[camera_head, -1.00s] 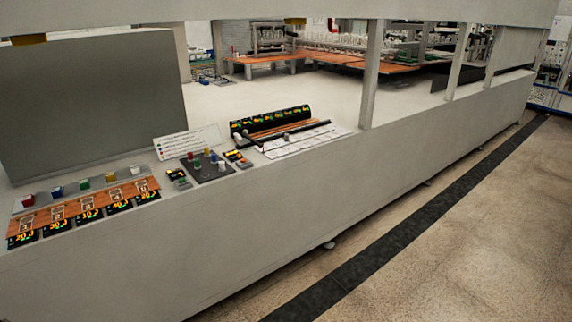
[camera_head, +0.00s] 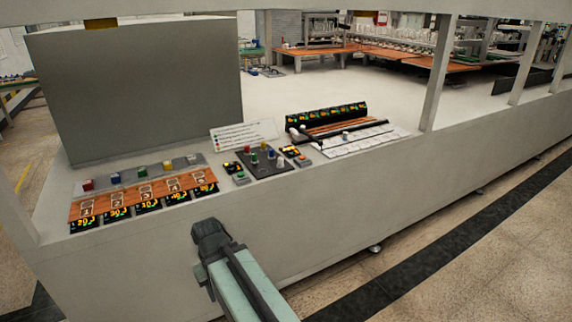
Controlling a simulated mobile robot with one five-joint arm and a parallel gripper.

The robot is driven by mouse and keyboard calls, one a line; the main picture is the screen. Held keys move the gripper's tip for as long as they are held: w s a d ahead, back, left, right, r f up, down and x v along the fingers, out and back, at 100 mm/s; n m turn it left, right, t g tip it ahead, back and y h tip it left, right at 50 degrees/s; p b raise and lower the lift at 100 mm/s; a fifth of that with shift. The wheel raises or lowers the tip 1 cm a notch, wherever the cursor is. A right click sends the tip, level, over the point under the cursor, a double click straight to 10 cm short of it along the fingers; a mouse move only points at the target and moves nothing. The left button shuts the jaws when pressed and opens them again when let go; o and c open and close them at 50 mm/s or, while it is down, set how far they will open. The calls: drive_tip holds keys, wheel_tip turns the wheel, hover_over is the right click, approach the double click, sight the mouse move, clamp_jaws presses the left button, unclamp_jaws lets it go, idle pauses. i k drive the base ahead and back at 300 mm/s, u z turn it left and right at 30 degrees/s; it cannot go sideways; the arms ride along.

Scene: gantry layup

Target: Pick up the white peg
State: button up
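The white peg (camera_head: 280,163) looks small and pale. It stands at the right front of a dark board (camera_head: 259,169), beside several coloured pegs. My gripper (camera_head: 209,236) is at the dark end of my arm, low in the view in front of the bench's front face. It appears below and left of the peg in the picture, clear of it. The fingers are too dark and unclear to tell open from shut. Nothing is visibly held.
A row of coloured blocks (camera_head: 142,171) lies left of the board, behind numbered orange plates (camera_head: 146,191). A legend card (camera_head: 244,133) stands behind the board. A large grey box (camera_head: 140,95) stands at the back left. A post (camera_head: 437,75) rises at the right.

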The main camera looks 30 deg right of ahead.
sight(280, 164)
drive_tip(key=z, duration=0.1)
drive_tip(key=i, duration=0.9)
drive_tip(key=u, duration=0.05)
